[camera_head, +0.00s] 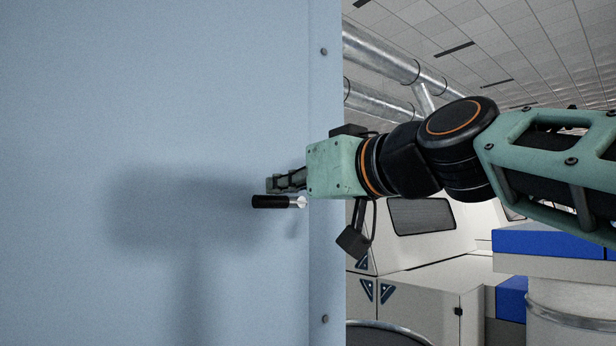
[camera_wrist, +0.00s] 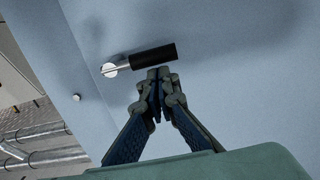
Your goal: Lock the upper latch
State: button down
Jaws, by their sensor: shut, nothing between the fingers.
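The upper latch (camera_head: 272,201) is a black-handled lever with a silver pivot on a light blue panel (camera_head: 150,100). In the head view its handle points left from the pivot, roughly level. It also shows in the wrist view, the black handle (camera_wrist: 153,56) reaching right from the round silver pivot (camera_wrist: 110,70). My gripper (camera_head: 272,184) is just above the handle in the head view. In the wrist view my gripper (camera_wrist: 159,73) has its fingertips together, right at the handle's edge. I cannot tell whether they touch it. Nothing is held between the fingers.
The panel's right edge has bolts (camera_head: 324,52) along it. Right of it stand a white machine with a dark window (camera_head: 421,216), blue-topped blocks (camera_head: 545,241) and a drum (camera_head: 565,318). Metal ducts (camera_head: 380,52) run under the ceiling. The panel left of the latch is bare.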

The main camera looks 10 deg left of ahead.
jog(key=shift+f, duration=0.1)
jog(key=shift+s+f+n+b, duration=0.15)
jog(key=shift+n+b, duration=0.15)
jog(key=shift+b, duration=0.4)
